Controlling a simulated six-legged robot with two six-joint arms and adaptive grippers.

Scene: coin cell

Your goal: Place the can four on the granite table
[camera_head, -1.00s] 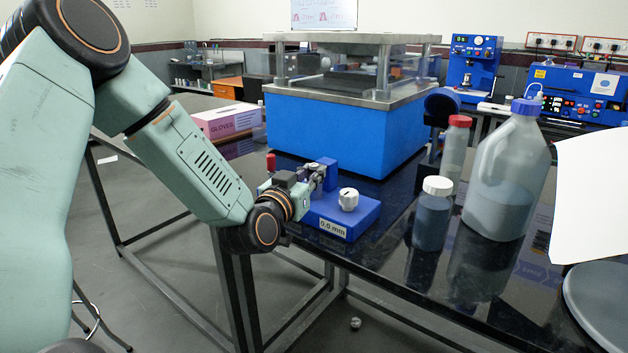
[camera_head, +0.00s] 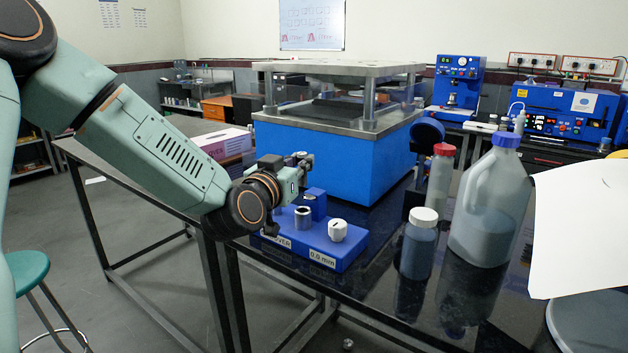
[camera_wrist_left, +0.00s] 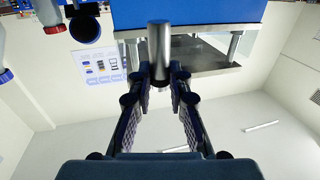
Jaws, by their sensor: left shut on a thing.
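My left gripper (camera_head: 302,162) is raised above a blue block (camera_head: 312,246) on the dark, glossy granite table (camera_head: 385,300). In the left wrist view its fingers (camera_wrist_left: 160,76) are shut on a slim silver cylinder (camera_wrist_left: 159,48). No label shows on this cylinder, so I cannot read whether it is can four. In the head view the held cylinder is small and mostly hidden by the gripper. The block carries a short silver cylinder (camera_head: 303,217) and a white knob (camera_head: 337,230). My right gripper is not in view.
A white-capped bottle (camera_head: 419,250), a red-capped bottle (camera_head: 440,182) and a large jug (camera_head: 490,210) stand right of the block. A big blue press (camera_head: 330,155) stands behind it. A pink glove box (camera_head: 222,143) is at back left.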

